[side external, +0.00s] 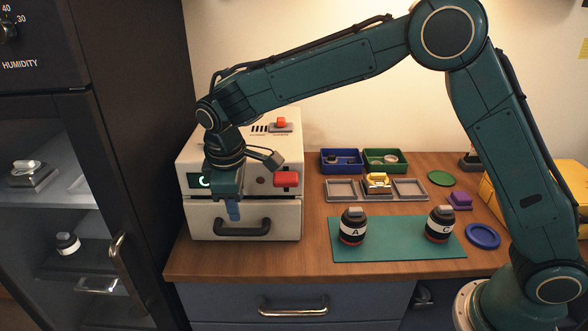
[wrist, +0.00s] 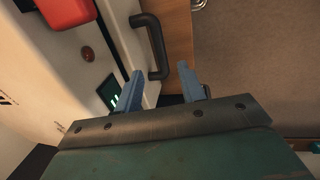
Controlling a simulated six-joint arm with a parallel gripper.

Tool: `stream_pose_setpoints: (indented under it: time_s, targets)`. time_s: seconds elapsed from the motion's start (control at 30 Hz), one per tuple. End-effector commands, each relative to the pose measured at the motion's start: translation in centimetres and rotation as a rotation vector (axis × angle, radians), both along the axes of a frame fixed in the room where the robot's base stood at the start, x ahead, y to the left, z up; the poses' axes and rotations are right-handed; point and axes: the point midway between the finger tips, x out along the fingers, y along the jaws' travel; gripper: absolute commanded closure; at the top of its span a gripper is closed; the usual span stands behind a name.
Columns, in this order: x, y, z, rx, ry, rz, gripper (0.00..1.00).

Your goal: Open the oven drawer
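The oven is a cream box (side external: 187,165) at the left end of the counter. Its drawer (side external: 282,215) forms the lower front and looks shut. The drawer's dark bar handle (side external: 242,232) also shows in the wrist view (wrist: 158,45). My gripper (side external: 234,212) points down in front of the oven, with its blue fingertips close above the handle's left part. In the wrist view, my gripper (wrist: 160,74) has its fingers apart and empty. The handle's near end shows between the fingertips; I cannot tell the exact depth gap.
A red part (side external: 286,179) sits on the oven front above the drawer. A dark cabinet (side external: 145,150) stands close on the left. On the right, a green mat (side external: 390,250) carries lens barrels A (side external: 352,227) and C (side external: 440,224). The wooden counter front (side external: 300,264) is clear.

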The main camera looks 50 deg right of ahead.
Motion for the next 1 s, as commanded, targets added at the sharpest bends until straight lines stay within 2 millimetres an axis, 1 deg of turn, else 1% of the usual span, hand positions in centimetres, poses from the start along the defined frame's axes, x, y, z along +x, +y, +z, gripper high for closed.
stream_pose_setpoints:
  time_s: [0.03, 0.3, 0.5, 0.7, 1.0]
  targets:
    - [0.0, -0.2, -0.9, -0.001, 0.004, -0.001, 0.60]
    - [0.6, -0.7, -4.9, -0.001, 0.003, -0.001, 0.60]
    - [0.9, -1.0, -7.2, 0.000, 0.003, 0.000, 0.60]
    - [1.1, -1.2, -8.4, 0.000, 0.001, -0.001, 0.60]
    - [1.2, -1.2, -8.6, 0.001, 0.001, -0.001, 0.60]
